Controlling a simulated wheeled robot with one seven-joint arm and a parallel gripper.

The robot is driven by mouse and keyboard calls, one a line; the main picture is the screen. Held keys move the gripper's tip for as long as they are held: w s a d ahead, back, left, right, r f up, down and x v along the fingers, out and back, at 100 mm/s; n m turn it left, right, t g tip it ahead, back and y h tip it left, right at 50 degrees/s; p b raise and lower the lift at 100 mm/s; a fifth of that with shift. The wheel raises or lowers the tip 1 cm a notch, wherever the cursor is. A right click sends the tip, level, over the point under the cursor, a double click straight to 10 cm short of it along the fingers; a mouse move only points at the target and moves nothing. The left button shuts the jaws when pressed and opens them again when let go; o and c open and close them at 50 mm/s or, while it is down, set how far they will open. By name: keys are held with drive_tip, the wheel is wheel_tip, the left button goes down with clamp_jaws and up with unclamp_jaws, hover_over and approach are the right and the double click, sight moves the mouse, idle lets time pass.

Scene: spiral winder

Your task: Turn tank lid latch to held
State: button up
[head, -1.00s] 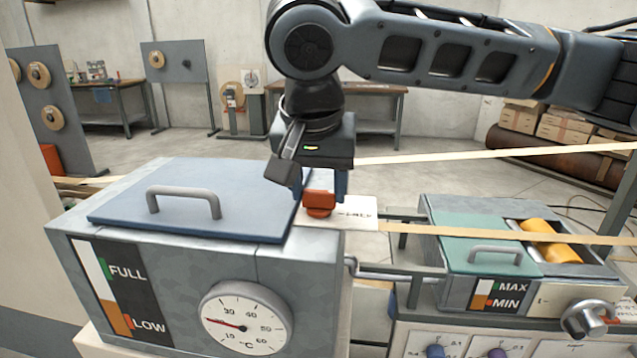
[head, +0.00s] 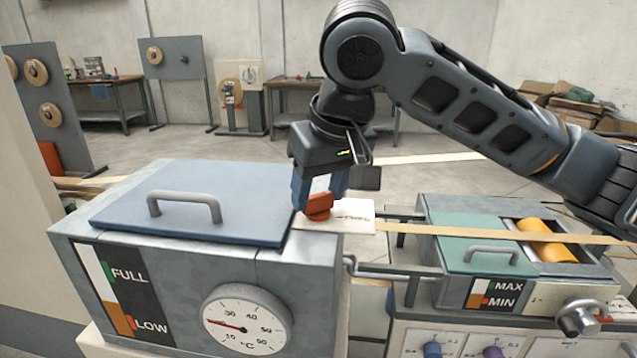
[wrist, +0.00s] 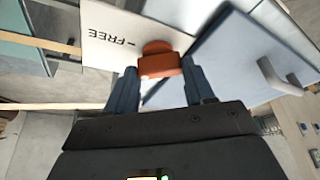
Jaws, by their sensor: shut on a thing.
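The orange latch (head: 317,207) sits at the right edge of the blue tank lid (head: 200,196), beside a white label plate (head: 352,216). The wrist view shows the latch (wrist: 160,64) and the plate's word FREE (wrist: 112,36). My gripper (head: 318,198) comes down from above and is shut on the latch, with one blue finger on each side. In the wrist view the gripper (wrist: 160,78) has its fingers at the latch's two ends. The lid lies flat and closed on the grey tank (head: 180,275). The fingers hide part of the latch.
A paper or tape strip (head: 470,233) runs right from the plate over a smaller box with a green lid (head: 480,250). A grey lid handle (head: 185,202) stands up left of my gripper. A dial gauge (head: 245,322) is on the tank's front.

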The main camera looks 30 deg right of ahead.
drive_tip(key=n+y+p, duration=0.1)
drive_tip(key=n+y, duration=0.1)
drive_tip(key=n, duration=0.3)
drive_tip(key=shift+d+n, duration=0.15)
drive_tip(key=shift+n, duration=0.15)
drive_tip(key=n+g, duration=0.1)
drive_tip(key=n, duration=0.1)
drive_tip(key=n+y+p, duration=0.1)
drive_tip(key=n, duration=0.1)
drive_tip(key=shift+w+d+n+g+y, duration=0.1)
drive_tip(key=shift+w+n+g+y, duration=0.05)
drive_tip(key=shift+n+g+y, duration=0.2)
drive_tip(key=shift+n, duration=0.35)
drive_tip(key=o, duration=1)
drive_tip(key=shift+o, duration=0.2)
drive_tip(key=shift+r, duration=0.1)
drive_tip(key=v, duration=0.7)
drive_tip(key=shift+r, duration=0.3)
drive_tip(key=shift+d, duration=0.15)
